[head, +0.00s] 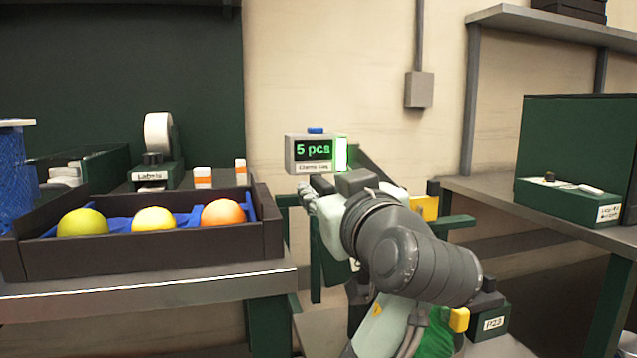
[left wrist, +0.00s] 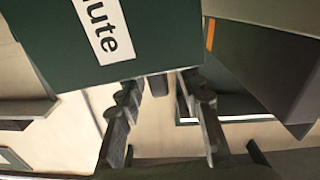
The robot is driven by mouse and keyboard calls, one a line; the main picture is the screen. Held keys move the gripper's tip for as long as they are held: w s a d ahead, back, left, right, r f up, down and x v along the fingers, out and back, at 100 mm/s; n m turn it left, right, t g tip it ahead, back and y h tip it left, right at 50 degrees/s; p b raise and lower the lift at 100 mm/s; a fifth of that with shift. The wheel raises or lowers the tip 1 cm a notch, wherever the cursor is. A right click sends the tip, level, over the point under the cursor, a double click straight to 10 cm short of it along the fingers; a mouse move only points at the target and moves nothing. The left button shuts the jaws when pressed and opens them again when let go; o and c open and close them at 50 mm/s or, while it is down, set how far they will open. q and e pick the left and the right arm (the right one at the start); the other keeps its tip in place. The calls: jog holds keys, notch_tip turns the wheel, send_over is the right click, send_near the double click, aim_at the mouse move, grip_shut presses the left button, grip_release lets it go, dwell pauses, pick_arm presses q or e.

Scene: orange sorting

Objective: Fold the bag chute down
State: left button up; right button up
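The bag chute (left wrist: 75,40) shows in the left wrist view as a dark green panel at the top, with a white label whose visible letters read "ute". Its lower edge lies across the tips of my left gripper (left wrist: 160,85). The two dark fingers are spread apart with a gap between them; I cannot tell whether they touch the panel. In the head view my left gripper (head: 338,184) is below the counter display, its fingers mostly hidden by my wrist. My arm covers much of the chute area there. My right gripper is not in view.
A display (head: 312,149) reads "5 pcs" beside a lit green lamp (head: 341,153). A dark tray (head: 150,252) at left holds two yellow fruits (head: 83,222) (head: 154,220) and an orange (head: 223,212). A label dispenser (head: 158,140) stands behind it. A green case (head: 575,150) stands on the right bench.

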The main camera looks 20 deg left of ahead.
pick_arm(q)
jog(key=shift+x, duration=1.35)
grip_shut()
